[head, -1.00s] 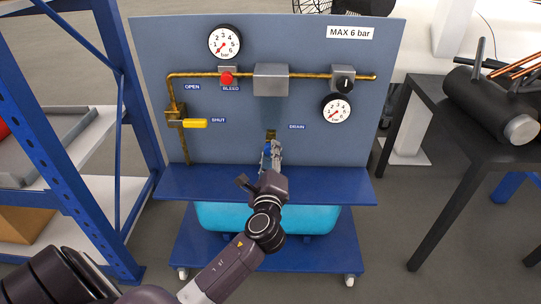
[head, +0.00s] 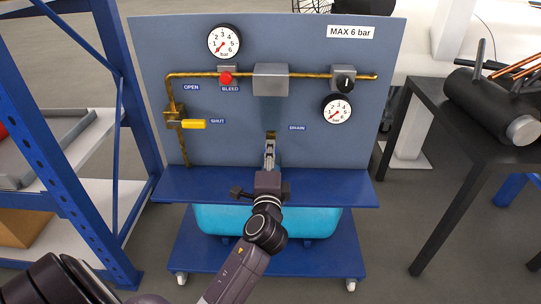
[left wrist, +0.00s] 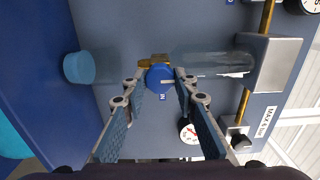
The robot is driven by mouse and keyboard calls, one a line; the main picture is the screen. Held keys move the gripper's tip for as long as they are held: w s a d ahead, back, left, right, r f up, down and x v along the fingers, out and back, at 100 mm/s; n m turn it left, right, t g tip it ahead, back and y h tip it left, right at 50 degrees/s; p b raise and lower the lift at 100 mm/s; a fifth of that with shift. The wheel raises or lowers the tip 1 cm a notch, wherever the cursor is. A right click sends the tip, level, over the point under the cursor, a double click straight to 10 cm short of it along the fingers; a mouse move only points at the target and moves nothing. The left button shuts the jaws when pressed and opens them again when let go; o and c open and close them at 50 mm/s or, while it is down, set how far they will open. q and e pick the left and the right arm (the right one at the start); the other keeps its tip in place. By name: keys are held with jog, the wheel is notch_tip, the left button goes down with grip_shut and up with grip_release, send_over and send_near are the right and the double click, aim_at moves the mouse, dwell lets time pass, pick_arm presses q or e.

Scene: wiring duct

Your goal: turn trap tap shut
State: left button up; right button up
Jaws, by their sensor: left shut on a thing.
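The trap tap is a round blue knob (left wrist: 160,78) on a brass fitting (left wrist: 152,61) below the clear trap bowl (left wrist: 215,64). In the head view the brass fitting (head: 270,134) shows above the DRAIN-side fingers, and the knob is hidden behind them. My left gripper (head: 269,150) reaches the panel from the front. In the left wrist view its fingertips (left wrist: 160,84) are closed on the knob from both sides. My right gripper is not in view.
The panel carries a yellow lever (head: 194,124), a red bleed button (head: 226,78), a black regulator knob (head: 346,83) and two gauges. A blue shelf (head: 330,188) juts out below. A blue cup-like cylinder (left wrist: 79,68) stands near the tap. A blue rack is left, a black table right.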

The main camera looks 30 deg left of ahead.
pick_arm(q)
jog(key=shift+f, duration=0.15)
jog(key=o, duration=1.2)
jog(key=shift+c, duration=0.2)
jog(key=v, duration=1.2)
jog(key=shift+s, duration=0.1)
